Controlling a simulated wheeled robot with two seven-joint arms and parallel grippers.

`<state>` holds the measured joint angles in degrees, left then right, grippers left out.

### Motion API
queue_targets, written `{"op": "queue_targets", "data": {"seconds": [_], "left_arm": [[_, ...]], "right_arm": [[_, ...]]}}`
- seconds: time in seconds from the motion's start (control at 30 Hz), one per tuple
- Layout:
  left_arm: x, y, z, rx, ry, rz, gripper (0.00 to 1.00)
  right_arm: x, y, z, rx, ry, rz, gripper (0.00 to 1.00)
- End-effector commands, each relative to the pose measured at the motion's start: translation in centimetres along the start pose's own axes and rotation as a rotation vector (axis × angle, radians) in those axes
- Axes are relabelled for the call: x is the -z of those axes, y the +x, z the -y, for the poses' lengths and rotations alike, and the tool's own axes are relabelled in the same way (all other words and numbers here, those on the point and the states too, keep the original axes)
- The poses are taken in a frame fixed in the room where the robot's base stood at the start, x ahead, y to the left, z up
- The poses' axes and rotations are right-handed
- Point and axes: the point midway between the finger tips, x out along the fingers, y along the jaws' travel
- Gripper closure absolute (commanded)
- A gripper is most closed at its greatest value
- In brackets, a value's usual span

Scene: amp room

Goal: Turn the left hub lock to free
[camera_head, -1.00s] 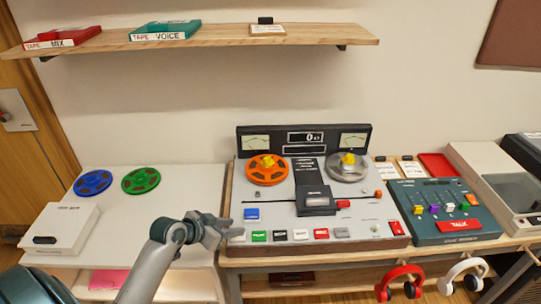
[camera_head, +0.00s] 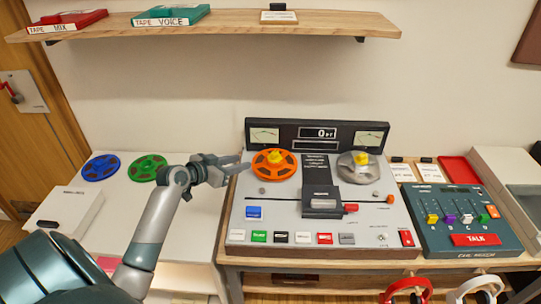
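The left hub lock is a yellow knob (camera_head: 277,157) on the middle of the orange reel (camera_head: 274,166), on the left of the tape machine (camera_head: 290,220). A second yellow hub lock (camera_head: 362,158) sits on the grey reel (camera_head: 357,168) at the right. My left gripper (camera_head: 241,165) is just left of the orange reel, its fingers pointing right toward it. The fingers look parted with nothing between them. The gripper appears apart from the yellow knob; its height above the deck is hard to judge. My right gripper is not in view.
The machine's meter panel (camera_head: 317,135) stands upright behind the reels. A mixer (camera_head: 460,220) with a red talk button is at the right. Blue (camera_head: 101,167) and green (camera_head: 147,168) reels lie on the white table at the left. A wooden shelf (camera_head: 220,27) hangs above.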

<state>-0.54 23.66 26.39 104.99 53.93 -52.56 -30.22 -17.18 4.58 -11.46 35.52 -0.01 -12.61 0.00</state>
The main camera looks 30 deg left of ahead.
Motion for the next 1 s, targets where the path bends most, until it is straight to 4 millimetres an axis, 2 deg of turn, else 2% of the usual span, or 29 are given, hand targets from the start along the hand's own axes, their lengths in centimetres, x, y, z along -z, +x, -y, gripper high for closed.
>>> {"op": "queue_targets", "data": {"seconds": [0.27,1.0], "left_arm": [[0.3,2.4,-0.1,-0.001,-0.003,-0.002,0.67],[0.2,13.3,0.0,-0.001,-0.003,0.000,0.67]], "right_arm": [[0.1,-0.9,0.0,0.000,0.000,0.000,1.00],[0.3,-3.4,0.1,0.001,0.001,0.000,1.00]]}}
